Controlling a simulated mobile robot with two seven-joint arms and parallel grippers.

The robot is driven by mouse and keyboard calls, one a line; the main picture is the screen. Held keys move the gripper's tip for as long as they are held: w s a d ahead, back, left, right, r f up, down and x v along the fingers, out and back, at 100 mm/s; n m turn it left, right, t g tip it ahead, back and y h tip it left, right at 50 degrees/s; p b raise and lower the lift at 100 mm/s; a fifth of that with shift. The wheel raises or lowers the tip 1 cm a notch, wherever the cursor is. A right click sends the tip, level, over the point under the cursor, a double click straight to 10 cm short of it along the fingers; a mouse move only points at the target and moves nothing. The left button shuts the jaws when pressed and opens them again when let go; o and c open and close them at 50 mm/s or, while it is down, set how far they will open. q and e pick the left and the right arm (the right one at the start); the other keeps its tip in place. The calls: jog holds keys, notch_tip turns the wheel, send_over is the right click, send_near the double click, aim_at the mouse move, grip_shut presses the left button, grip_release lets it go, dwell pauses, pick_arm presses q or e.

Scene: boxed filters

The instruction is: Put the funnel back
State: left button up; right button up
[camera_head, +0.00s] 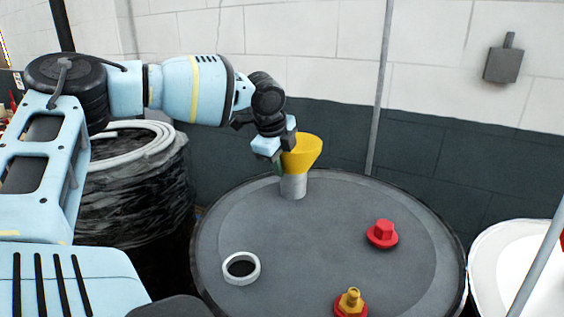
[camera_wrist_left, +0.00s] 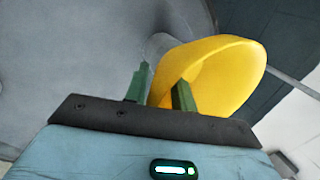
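The yellow funnel (camera_head: 306,150) stands wide end up, over a short grey cylinder (camera_head: 293,187) at the back of the drum lid (camera_head: 330,235). Whether its spout is inside the cylinder is hidden. My left gripper (camera_head: 279,161) is at the funnel's left side. In the left wrist view the funnel (camera_wrist_left: 228,70) fills the narrow gap between the green fingertips (camera_wrist_left: 160,88); one finger overlaps the yellow wall and the other lies along its edge. The gripper looks shut on the funnel's wall. My right gripper is not in view.
On the lid are a white ring (camera_head: 241,282) at front left, a red cap (camera_head: 382,234) at right and a brass fitting on a red base (camera_head: 350,301) at front. A wrapped hose coil (camera_head: 130,190) stands left; a white drum (camera_head: 495,265) stands right. A thin pole (camera_head: 380,90) rises behind.

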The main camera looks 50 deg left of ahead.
pick_arm(q)
jog(key=v, duration=1.3)
jog(key=shift+w+r+p, duration=0.15)
jog(key=shift+w+p, duration=0.1)
jog(key=shift+p, duration=0.15)
jog(key=shift+a, duration=0.1)
